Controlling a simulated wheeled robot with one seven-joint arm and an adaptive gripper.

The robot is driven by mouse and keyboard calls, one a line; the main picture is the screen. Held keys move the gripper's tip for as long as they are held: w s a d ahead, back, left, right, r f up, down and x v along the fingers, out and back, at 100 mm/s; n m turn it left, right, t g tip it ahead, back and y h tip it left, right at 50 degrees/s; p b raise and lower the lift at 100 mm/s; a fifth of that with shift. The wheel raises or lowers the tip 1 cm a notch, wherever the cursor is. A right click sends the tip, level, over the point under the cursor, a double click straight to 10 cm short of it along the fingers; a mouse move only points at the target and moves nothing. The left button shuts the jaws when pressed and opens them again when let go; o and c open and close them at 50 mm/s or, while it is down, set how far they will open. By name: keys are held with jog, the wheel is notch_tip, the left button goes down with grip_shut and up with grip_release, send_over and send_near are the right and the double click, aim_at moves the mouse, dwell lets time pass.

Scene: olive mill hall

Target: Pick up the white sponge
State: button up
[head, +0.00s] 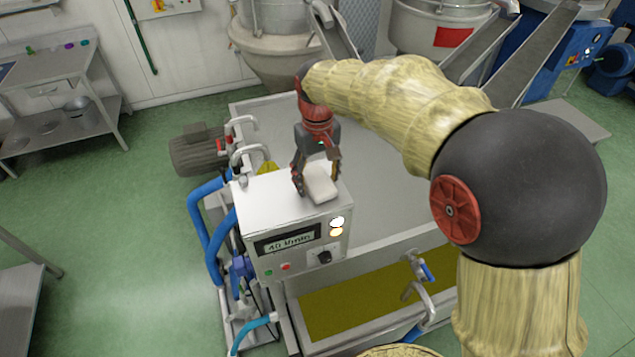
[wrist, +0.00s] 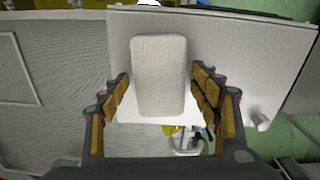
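The white sponge (head: 321,183) is a pale rounded block on top of the control box (head: 262,208) in the head view. In the wrist view the sponge (wrist: 159,75) is upright in the picture, in the middle between the fingers. My gripper (head: 316,182) is over the box top at the sponge, pointing down. In the wrist view my gripper (wrist: 160,108) is open, with a finger on each side and a visible gap between each finger and the sponge. No finger clearly touches it.
The control box has a display, buttons and a knob on its front. A steel tank (head: 375,200) stands to its right, with a valve (head: 418,275) at the front. Blue hoses (head: 203,215) and a motor (head: 197,150) are at its left.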

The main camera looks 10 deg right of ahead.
aim_at(317, 179)
jog(key=c, duration=0.8)
jog(key=shift+o, duration=0.2)
jog(key=shift+r, duration=0.2)
jog(key=shift+r, duration=0.25)
notch_tip(317, 179, up, 2)
jog(key=shift+r, duration=0.1)
jog(key=s+r, duration=0.1)
jog(key=r, duration=0.1)
jog(key=s+a+r, duration=0.1)
jog(key=s, duration=0.1)
jog(key=s+a+r+b, duration=0.1)
jog(key=r, duration=0.1)
jog(key=shift+s+r, duration=0.25)
jog(key=shift+r, duration=0.1)
jog(key=s+a+r+b, duration=0.1)
jog(key=s+a+r, duration=0.2)
jog(key=s, duration=0.5)
jog(key=shift+s+r, duration=0.3)
jog(key=shift+r, duration=0.35)
jog(key=shift+a, duration=0.1)
